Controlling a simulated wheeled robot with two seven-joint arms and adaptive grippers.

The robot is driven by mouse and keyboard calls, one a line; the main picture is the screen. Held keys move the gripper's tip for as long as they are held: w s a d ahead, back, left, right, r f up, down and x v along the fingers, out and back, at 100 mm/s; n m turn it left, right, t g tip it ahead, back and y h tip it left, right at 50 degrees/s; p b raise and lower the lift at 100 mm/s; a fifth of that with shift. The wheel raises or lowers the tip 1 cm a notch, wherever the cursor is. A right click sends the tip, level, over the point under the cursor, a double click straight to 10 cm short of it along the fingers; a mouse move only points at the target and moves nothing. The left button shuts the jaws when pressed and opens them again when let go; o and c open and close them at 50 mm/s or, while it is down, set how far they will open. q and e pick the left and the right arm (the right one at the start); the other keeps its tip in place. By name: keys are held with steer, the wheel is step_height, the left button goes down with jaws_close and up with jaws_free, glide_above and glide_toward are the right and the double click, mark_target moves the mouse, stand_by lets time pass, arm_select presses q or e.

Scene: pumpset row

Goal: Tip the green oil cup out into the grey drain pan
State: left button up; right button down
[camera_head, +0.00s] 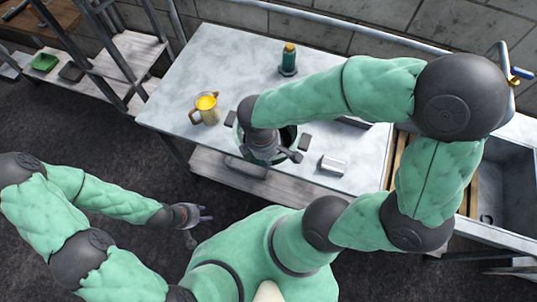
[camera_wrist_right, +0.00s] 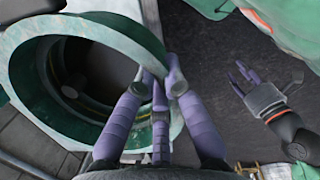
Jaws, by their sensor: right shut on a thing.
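My right gripper (camera_wrist_right: 165,82) is shut on the rim of the green oil cup (camera_wrist_right: 130,30), which fills the left of the wrist view with its wide mouth showing and a dark inside. In the head view the right hand (camera_head: 266,150) is over the table's front part and hides most of the cup; a bit of dark green rim (camera_head: 289,135) shows. A grey piece (camera_head: 246,167) at the front edge may be the drain pan; I cannot tell. My left gripper (camera_head: 191,215) is open and empty in front of the table, also in the wrist view (camera_wrist_right: 262,88).
A jug with yellow contents (camera_head: 206,107) stands left on the pale table (camera_head: 215,50). A green bottle with a brass cap (camera_head: 289,58) stands at the back. A small metal block (camera_head: 332,165) lies at right front. A sink (camera_head: 508,180) is at the right.

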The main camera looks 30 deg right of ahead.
steer(key=w+d+r+n+p, duration=0.1)
steer(key=w+d+r+p, duration=0.3)
steer(key=w+d+p, duration=0.95)
steer(key=w+d+f+p, duration=0.1)
steer(key=w+d, duration=0.3)
steer(key=d, duration=0.8)
steer(key=s+d+f+n+p, duration=0.1)
steer(key=s+d+f+p, duration=0.15)
steer(key=d, duration=0.65)
steer(key=s+d+f+p, duration=0.2)
steer(key=s+d+p, duration=0.15)
steer(key=d, duration=0.55)
steer(key=s+d+f+p, duration=0.2)
steer(key=s+d, duration=0.4)
steer(key=s+d+f+n+p, duration=0.1)
steer(key=s+d+p, duration=0.2)
steer(key=s+d, duration=0.2)
steer(key=shift+s+d+f+p, duration=0.3)
steer(key=shift+s+d+f, duration=0.05)
steer(key=shift+d, duration=0.9)
